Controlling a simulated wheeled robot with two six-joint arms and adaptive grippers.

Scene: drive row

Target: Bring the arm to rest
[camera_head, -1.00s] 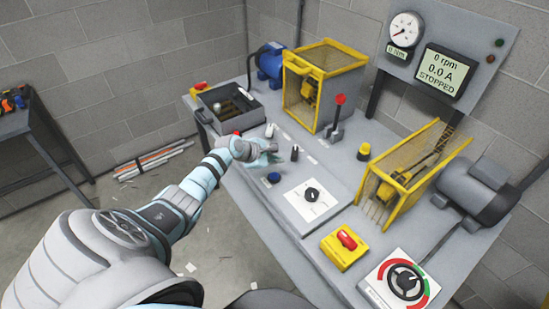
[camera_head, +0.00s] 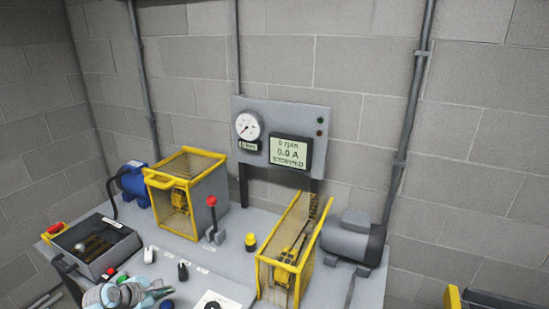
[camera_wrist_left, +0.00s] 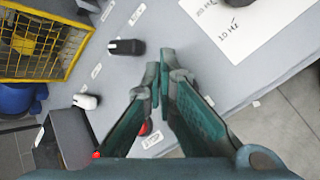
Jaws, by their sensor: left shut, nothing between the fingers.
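My left gripper (camera_head: 158,292) is at the lower left of the head view, near the front of the grey bench (camera_head: 225,262). The left wrist view shows its two teal fingers (camera_wrist_left: 160,85) with their tips together and nothing between them. It is over the bench top, close to a black-tipped switch (camera_wrist_left: 126,47) and a white switch (camera_wrist_left: 86,101). A red button (camera_wrist_left: 145,128) shows partly behind the fingers. I cannot tell the height of the fingers above the bench. My right gripper is not in view.
A grey tray (camera_head: 127,243) stands at the bench's left end. Yellow guards (camera_head: 162,205) and (camera_head: 262,275), a red-knobbed lever (camera_head: 212,215), a yellow button (camera_head: 250,243) and a grey motor (camera_head: 350,238) stand along the bench. The display (camera_head: 289,152) reads STOPPED, 0 rpm.

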